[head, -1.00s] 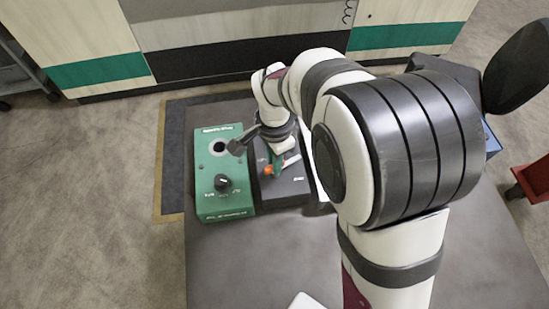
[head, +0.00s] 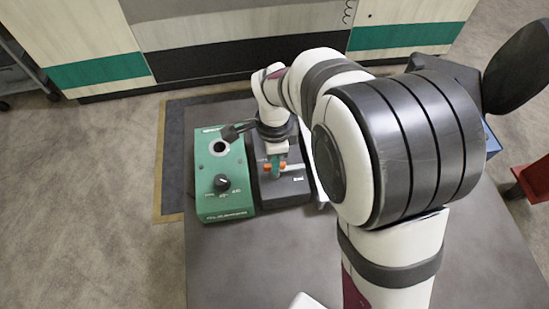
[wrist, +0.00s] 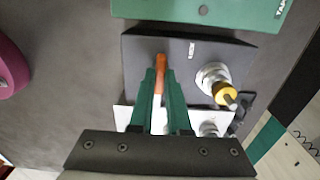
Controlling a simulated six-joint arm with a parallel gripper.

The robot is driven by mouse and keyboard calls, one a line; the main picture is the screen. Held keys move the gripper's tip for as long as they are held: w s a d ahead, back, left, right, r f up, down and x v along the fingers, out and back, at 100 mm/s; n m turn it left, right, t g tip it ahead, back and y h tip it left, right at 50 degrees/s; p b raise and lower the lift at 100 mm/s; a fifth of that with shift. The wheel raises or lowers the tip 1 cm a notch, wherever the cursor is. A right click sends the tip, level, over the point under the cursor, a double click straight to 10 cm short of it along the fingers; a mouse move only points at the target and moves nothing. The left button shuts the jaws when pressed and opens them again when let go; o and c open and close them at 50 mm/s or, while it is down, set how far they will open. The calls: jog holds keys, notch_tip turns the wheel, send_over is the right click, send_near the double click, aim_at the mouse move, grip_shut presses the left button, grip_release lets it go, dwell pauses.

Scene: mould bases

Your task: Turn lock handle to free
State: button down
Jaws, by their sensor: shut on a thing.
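The lock handle is an orange lever (wrist: 160,72) on a dark base plate (wrist: 140,62) in the wrist view. My gripper (wrist: 160,92) has its two green fingers on either side of the lever and is shut on it. The lever's tip shows beyond the fingers; its lower part is partly hidden between them. In the head view my gripper (head: 276,163) points down at the dark base (head: 292,190), with bits of orange (head: 284,166) beside the green fingers.
A green box (head: 215,205) with a black knob (head: 221,182) and a round hole stands left of the base. In the wrist view, a metal post with a yellow collar (wrist: 225,93) stands right of the lever. The front table area (head: 250,260) is clear.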

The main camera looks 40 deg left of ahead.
jog(key=c, duration=0.9)
grip_release()
notch_tip(320, 180, up, 16)
jog(key=shift+f, duration=0.1)
jog(key=s+d+n, duration=0.2)
jog(key=s+d, duration=0.1)
jog(key=d, duration=1.7)
jog(key=shift+n+y, duration=0.8)
jog(key=shift+y, duration=0.1)
jog(key=s+d+f, duration=0.1)
jog(key=s+d, duration=0.1)
jog(key=s, duration=0.1)
jog(key=s+d+f, duration=0.2)
jog(key=s, duration=0.1)
jog(key=s+d+f, duration=0.1)
jog(key=s+d, duration=0.2)
jog(key=shift+f, duration=0.4)
